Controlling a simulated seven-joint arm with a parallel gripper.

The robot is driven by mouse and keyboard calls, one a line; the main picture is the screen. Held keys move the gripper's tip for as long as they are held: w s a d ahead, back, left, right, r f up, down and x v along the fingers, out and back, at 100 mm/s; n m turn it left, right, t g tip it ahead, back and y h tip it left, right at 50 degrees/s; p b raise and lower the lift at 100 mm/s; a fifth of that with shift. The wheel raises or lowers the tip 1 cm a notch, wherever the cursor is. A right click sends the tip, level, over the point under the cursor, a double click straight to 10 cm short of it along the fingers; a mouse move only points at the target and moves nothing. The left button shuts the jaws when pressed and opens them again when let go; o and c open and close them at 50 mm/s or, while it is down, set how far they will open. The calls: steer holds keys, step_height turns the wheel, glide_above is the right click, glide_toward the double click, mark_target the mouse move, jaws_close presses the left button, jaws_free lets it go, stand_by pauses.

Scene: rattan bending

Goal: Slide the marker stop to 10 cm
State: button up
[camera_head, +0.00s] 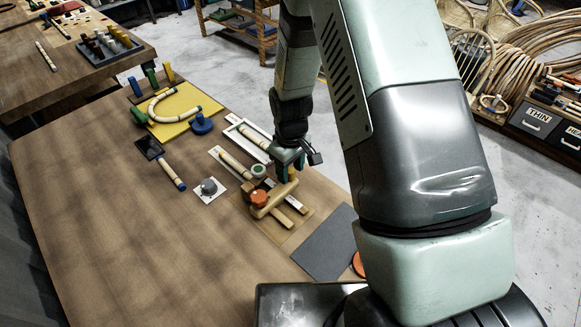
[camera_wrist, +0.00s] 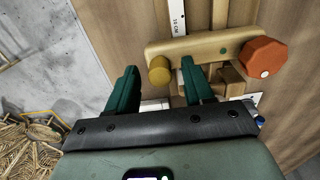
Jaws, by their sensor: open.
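A tan wooden crossbar (camera_wrist: 205,45), apparently the marker stop, lies across a white ruler strip (camera_wrist: 177,20) with a "CM" label, its number too small to be sure of. It has a yellow round knob (camera_wrist: 160,70) at its left end and an orange faceted knob (camera_wrist: 263,57) at its right end. In the head view the orange knob (camera_head: 259,198) shows on the wooden fixture (camera_head: 272,235). In the head view my gripper (camera_head: 289,164) is at the fixture's far end.
A grey knob on a white plate (camera_head: 209,187) and a dark-ended tool (camera_head: 163,162) lie left of the fixture. A yellow board (camera_head: 176,112) with a bent rattan piece is farther back. A dark grey mat (camera_head: 326,243) lies right. The table's left front is clear.

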steer(key=shift+c, duration=0.5)
jaws_close()
steer(key=s+d, duration=0.4)
steer(key=shift+s+d, duration=0.35)
steer(key=shift+c, duration=1.1)
jaws_free()
steer(key=o, duration=0.3)
